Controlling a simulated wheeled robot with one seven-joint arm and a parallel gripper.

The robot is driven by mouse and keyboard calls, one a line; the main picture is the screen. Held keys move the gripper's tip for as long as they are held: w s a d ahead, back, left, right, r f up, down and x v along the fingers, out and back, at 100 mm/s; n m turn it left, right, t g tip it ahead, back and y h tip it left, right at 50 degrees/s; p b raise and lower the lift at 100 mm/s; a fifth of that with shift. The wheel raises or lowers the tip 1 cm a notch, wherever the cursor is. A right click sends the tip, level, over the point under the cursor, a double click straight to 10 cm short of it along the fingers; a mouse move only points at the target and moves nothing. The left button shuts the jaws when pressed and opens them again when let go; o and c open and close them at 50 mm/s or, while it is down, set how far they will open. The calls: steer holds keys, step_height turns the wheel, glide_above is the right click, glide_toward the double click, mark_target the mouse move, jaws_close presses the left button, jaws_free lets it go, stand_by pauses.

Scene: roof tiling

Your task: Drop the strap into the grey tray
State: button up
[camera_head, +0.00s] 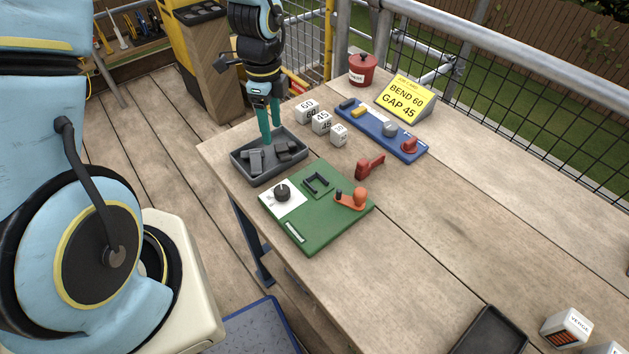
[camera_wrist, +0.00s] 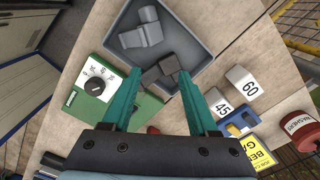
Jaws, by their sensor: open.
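The grey tray (camera_head: 281,173) stands at the table's left end. Two grey bent pieces lie in it, one at the left (camera_head: 254,160) and one at the right (camera_head: 286,151); I cannot tell for sure which is the strap. In the wrist view the tray (camera_wrist: 193,34) holds one piece (camera_wrist: 142,31) farther off and a darker one (camera_wrist: 160,73) between the fingertips in the picture. My gripper (camera_head: 270,138) points down over the tray. Its teal fingers (camera_wrist: 159,76) are apart, with nothing clearly held between them.
A green board (camera_head: 318,232) with a dial and an orange handle lies beside the tray. White numbered blocks (camera_head: 321,122), a blue fixture (camera_head: 380,133), a red clamp (camera_head: 369,167), a red pot (camera_head: 362,69) and a yellow card (camera_head: 405,97) stand beyond.

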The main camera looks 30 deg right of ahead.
steer(key=shift+r, duration=0.1)
step_height(320, 180, up, 11)
steer(key=b, duration=0.1)
steer(key=shift+f+b, duration=0.2)
steer(key=shift+b, duration=0.1)
stand_by(0.4)
steer(key=w+a+n+t, duration=0.1)
steer(key=a+n, duration=2.4)
steer(key=shift+f+n+t, duration=0.15)
steer(key=shift+n+t, duration=0.15)
steer(key=shift+n, duration=0.1)
